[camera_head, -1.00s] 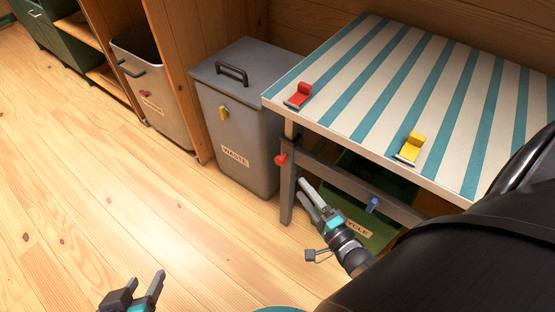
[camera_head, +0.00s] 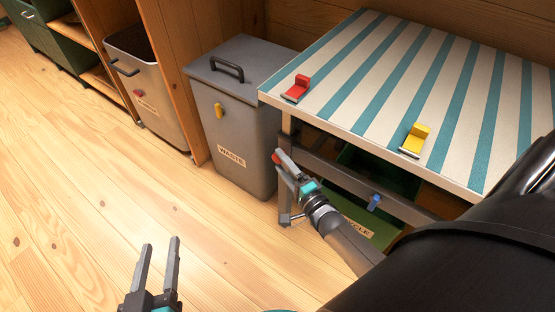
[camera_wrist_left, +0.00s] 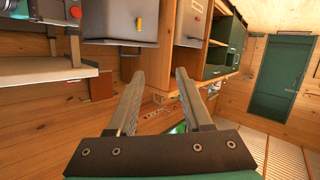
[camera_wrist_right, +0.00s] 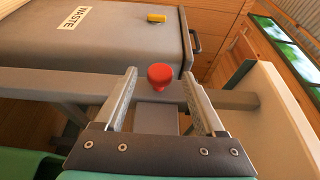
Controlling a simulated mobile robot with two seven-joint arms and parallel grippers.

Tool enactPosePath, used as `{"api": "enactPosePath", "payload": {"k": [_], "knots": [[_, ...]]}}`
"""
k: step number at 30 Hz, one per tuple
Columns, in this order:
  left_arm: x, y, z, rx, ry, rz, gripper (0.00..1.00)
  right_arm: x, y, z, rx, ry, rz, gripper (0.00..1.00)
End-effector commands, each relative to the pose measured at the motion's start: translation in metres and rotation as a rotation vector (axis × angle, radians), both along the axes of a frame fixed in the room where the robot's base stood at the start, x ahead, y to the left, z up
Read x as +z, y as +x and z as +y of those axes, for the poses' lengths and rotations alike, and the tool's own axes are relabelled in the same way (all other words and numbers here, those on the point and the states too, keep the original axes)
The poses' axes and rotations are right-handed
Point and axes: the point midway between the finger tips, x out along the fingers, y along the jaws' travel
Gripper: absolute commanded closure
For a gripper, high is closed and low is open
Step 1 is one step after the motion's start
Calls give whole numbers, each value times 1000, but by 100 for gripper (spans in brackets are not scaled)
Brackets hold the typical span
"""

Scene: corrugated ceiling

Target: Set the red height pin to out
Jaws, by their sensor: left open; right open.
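The red height pin (camera_head: 276,157) is a round red knob on the grey leg frame under the striped table's near left corner. In the right wrist view the red pin (camera_wrist_right: 160,76) appears between the tips of my right gripper (camera_wrist_right: 159,92). My right gripper's fingers are open, one on each side of the knob; I cannot tell whether they touch it. In the head view my right gripper (camera_head: 282,164) partly covers the pin and leg. My left gripper (camera_head: 162,243) is open and empty above the floor, also seen in the left wrist view (camera_wrist_left: 157,75).
The striped table (camera_head: 380,75) carries a red block (camera_head: 297,88) and a yellow block (camera_head: 415,140). A blue knob (camera_head: 374,202) sits on its lower rail. A grey waste bin (camera_head: 235,120) stands close left of the leg. The wooden floor (camera_head: 80,190) is open.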

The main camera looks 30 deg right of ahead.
Motion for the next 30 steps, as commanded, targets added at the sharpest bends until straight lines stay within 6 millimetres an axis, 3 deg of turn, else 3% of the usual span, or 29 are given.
{"api": "enactPosePath", "payload": {"k": [9,24,30], "knots": [[9,-7,-9,6,-86,-128,50,0,21,0,0,0,-2,29],[14,-9,-10,10,-114,-170,50,0,27,0,0,1,0,29],[14,-9,-10,10,-114,-170,50,0,27,0,0,1,0,50]]}}
